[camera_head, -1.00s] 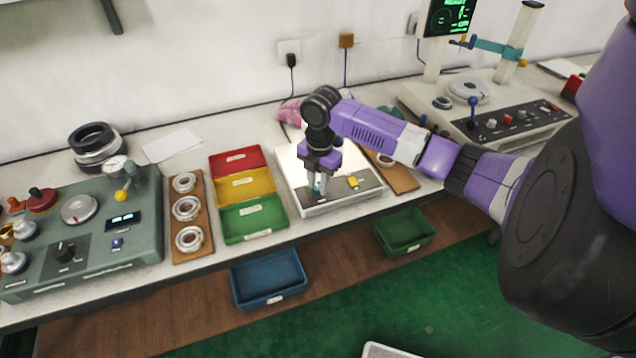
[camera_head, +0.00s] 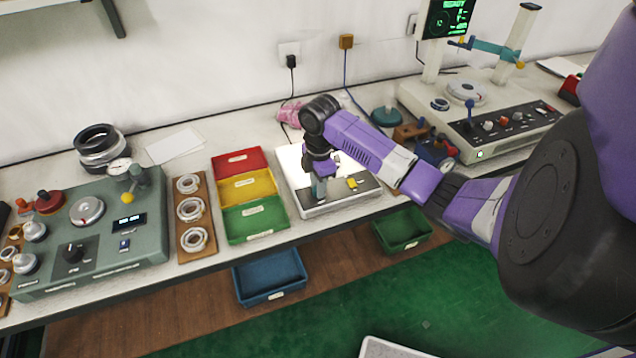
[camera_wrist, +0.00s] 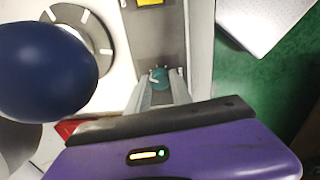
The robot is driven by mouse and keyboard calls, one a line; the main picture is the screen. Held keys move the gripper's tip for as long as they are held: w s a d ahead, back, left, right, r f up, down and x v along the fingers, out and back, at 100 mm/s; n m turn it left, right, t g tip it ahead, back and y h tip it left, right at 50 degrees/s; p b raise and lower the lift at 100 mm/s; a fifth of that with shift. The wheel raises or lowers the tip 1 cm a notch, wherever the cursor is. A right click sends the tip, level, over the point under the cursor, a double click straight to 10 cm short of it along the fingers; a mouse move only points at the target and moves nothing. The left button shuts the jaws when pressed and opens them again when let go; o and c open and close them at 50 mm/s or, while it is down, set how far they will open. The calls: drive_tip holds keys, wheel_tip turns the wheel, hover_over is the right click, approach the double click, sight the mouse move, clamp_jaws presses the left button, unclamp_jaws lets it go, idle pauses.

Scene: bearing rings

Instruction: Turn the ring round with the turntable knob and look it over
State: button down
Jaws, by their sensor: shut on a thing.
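The inspection box (camera_head: 340,208) is white with a grey front panel, and stands at the middle of the bench. My gripper (camera_head: 319,193) points down at the panel's left part. In the wrist view its two fingers (camera_wrist: 160,90) are shut on the teal turntable knob (camera_wrist: 160,76). The turntable (camera_wrist: 97,32) is a dark disc with white marks, left of the knob. A large dark blue rounded thing (camera_wrist: 45,70) covers much of it in the wrist view. I cannot make out a ring on the turntable; my arm covers that spot in the head view.
Red (camera_head: 238,162), yellow (camera_head: 246,187) and green (camera_head: 256,220) trays stand left of the box. A board (camera_head: 191,212) holds three rings beside a green gauge unit (camera_head: 90,240). A measuring machine (camera_head: 500,125) stands right. A yellow button (camera_head: 352,183) is near the knob.

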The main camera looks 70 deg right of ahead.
idle(0.4)
drive_tip(key=c, duration=1.1)
unclamp_jaws()
drive_tip(key=shift+c, duration=0.2)
wheel_tip(320, 180, up, 8)
drive_tip(key=shift+s+a+f+b, duration=0.1)
drive_tip(key=shift+a+b, duration=0.05)
drive_tip(key=shift+b, duration=0.35)
